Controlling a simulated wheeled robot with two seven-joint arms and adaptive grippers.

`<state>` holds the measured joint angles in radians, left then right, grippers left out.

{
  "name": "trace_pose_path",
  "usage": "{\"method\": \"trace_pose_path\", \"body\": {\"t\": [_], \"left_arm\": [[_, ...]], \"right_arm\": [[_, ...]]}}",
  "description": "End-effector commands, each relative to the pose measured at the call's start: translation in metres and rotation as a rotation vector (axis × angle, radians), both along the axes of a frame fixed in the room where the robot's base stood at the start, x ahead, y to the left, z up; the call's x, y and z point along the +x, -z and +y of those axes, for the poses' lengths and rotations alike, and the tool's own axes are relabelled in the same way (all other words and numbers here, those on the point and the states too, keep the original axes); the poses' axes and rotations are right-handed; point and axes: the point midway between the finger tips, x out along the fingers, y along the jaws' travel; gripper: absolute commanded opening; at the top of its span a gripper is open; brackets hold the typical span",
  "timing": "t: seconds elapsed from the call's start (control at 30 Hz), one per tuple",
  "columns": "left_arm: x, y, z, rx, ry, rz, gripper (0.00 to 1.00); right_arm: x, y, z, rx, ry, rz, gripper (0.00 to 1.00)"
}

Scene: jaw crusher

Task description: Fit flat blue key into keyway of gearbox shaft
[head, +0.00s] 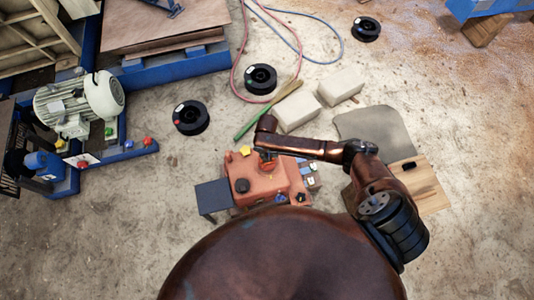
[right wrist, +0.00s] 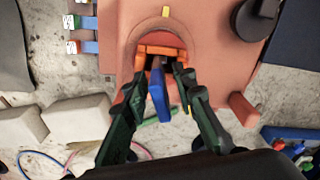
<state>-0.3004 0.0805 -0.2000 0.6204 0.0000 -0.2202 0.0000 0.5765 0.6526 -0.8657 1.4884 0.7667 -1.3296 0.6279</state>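The orange-red gearbox (head: 268,187) stands low on the floor in the head view, with my right gripper (head: 266,156) over its far side. In the right wrist view the gearbox (right wrist: 200,15) fills the top middle. The key lies between the fingertips, one end at the dark opening. The keyway itself is hidden, so I cannot tell whether the key is in it. My left gripper is not in view.
Labelled blue pieces (right wrist: 87,22) stick out beside the gearbox. Pale blocks (head: 297,108) and black spools (head: 190,117) lie beyond it. A grey motor (head: 80,100) on a blue frame stands at the left. Bare floor lies between.

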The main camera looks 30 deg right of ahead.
Motion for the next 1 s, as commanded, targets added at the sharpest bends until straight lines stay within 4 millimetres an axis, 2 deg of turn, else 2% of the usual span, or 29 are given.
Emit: {"method": "trace_pose_path", "body": {"t": [0.27, 0.37, 0.7, 0.83, 1.0], "left_arm": [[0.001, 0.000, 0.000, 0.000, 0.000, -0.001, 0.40], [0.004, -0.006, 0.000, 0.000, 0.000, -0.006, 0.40], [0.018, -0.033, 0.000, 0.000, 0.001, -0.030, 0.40], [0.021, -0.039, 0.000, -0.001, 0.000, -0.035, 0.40], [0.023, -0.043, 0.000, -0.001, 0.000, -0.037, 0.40]], "right_arm": [[0.001, -0.008, 0.000, 0.000, -0.001, -0.002, 0.25], [0.001, -0.025, 0.000, 0.000, -0.001, -0.003, 0.25], [0.001, -0.099, 0.000, 0.001, -0.001, -0.004, 0.25], [0.001, -0.118, 0.000, 0.000, 0.000, -0.003, 0.25], [0.000, -0.129, 0.000, 0.000, 0.000, 0.000, 0.25]]}}
